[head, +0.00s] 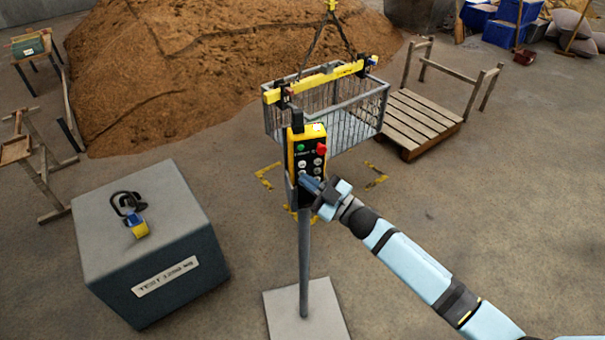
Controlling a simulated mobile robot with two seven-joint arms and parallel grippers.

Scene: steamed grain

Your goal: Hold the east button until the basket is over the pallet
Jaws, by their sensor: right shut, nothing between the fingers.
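The yellow and black button box (307,152) stands on a grey post in the middle of the head view. It has a green button, a red button and several pale buttons. My right gripper (310,184) is shut at the lower part of the box, with its fingertips at or very near the lower buttons. It covers that area, so I cannot tell which button it touches. The grey wire basket (345,112) hangs from a yellow beam (318,80) behind the box. The wooden pallet (412,118) lies to the right of the basket, with posts at its far side. My left gripper is out of view.
The post's pale base plate (305,313) lies on the floor. Yellow corner marks (268,177) lie below the basket. A large brown heap (190,60) fills the back.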

